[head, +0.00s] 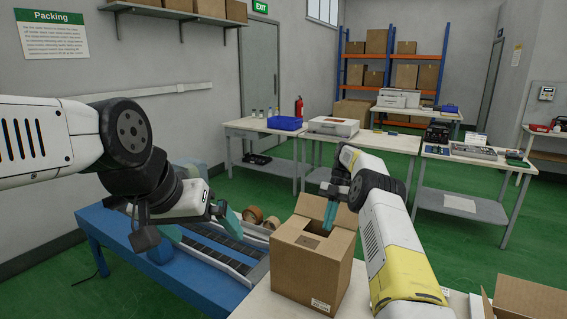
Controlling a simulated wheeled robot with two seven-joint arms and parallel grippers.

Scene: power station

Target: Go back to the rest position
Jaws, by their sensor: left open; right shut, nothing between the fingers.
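My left gripper (202,226) is open, its two teal fingers spread apart above the blue conveyor table. Nothing shows between its fingers. My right gripper (330,214) is shut and empty, with its teal fingertips pointing down at the open top of a cardboard box (303,272). I cannot tell whether the tips are inside the box or just above it. My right forearm hides the space behind the box's right side.
The blue conveyor table (196,292) lies under my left gripper, with round brown items (253,214) near its far end. Another open carton (526,299) stands at the lower right. Worktables (372,140) stand further back, with green floor between.

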